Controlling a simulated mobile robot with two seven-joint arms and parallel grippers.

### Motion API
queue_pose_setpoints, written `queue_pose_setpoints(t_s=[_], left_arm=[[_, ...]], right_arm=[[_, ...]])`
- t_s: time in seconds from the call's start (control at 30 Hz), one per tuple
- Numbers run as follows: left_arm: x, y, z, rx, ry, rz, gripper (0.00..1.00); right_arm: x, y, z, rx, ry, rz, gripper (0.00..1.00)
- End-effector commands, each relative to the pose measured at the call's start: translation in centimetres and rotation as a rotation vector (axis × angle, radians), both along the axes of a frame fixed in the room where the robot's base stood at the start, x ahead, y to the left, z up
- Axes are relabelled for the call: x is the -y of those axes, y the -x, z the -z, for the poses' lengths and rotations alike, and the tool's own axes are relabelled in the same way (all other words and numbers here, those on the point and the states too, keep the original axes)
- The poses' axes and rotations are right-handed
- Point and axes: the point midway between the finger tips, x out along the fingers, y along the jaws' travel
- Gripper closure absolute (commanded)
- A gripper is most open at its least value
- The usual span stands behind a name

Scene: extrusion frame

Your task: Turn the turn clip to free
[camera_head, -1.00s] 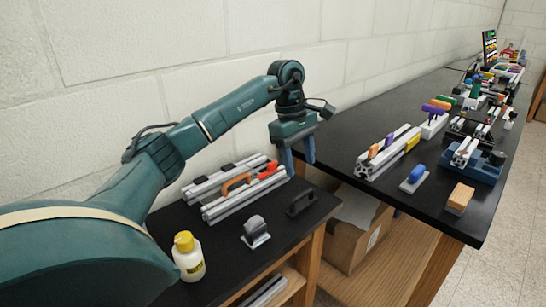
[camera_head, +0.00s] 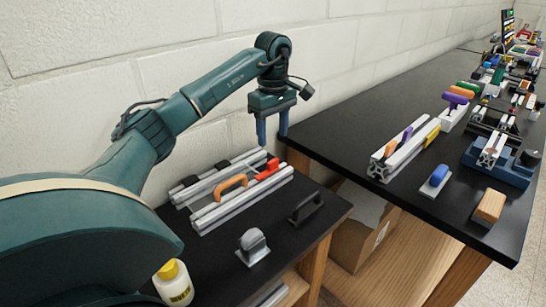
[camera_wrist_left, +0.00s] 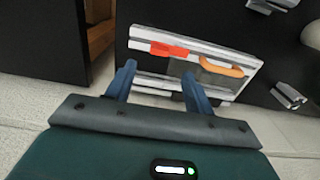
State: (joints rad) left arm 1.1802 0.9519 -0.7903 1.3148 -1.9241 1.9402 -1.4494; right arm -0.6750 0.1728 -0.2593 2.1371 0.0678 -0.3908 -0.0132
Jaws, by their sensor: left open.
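A red clip (camera_head: 267,169), which looks like the turn clip, sits on the near aluminium rail of the extrusion frame (camera_head: 236,203), at its right end. An orange handle (camera_head: 231,182) is on the same rail, left of the clip. In the left wrist view the red clip (camera_wrist_left: 170,49) and orange handle (camera_wrist_left: 222,68) lie ahead of the fingers. My left gripper (camera_head: 272,138) is open and empty, fingers pointing down, above the frame's right end and apart from the clip. The left wrist view shows its two fingers (camera_wrist_left: 158,70) spread. My right gripper is not in view.
A dark handle (camera_head: 306,207), a grey knob-like part (camera_head: 252,246) and a yellow-capped bottle (camera_head: 174,283) stand around the frame. A white wall is behind. Another black table (camera_head: 360,110) to the right carries several fixtures, with a cardboard box (camera_head: 355,245) below.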

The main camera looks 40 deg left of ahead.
Motion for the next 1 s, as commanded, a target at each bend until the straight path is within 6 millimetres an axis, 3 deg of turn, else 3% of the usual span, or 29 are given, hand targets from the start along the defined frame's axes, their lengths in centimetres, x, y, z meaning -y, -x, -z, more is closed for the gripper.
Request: queue_pose_setpoints(t_s=[0.2, 0.4, 0.8, 1.0], left_arm=[[0.0, 0.1, 4.5, -0.004, 0.0, -0.001, 0.47], [0.0, 0.0, 6.9, -0.001, 0.0, -0.001, 0.47], [0.0, 0.0, 7.6, 0.001, 0.0, -0.001, 0.47], [0.0, 0.0, 7.6, 0.001, 0.0, -0.001, 0.64]], right_arm=[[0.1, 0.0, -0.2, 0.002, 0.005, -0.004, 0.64], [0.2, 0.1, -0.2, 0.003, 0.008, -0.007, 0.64], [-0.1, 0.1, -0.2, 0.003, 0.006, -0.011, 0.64], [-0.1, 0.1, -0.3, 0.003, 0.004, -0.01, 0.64]])
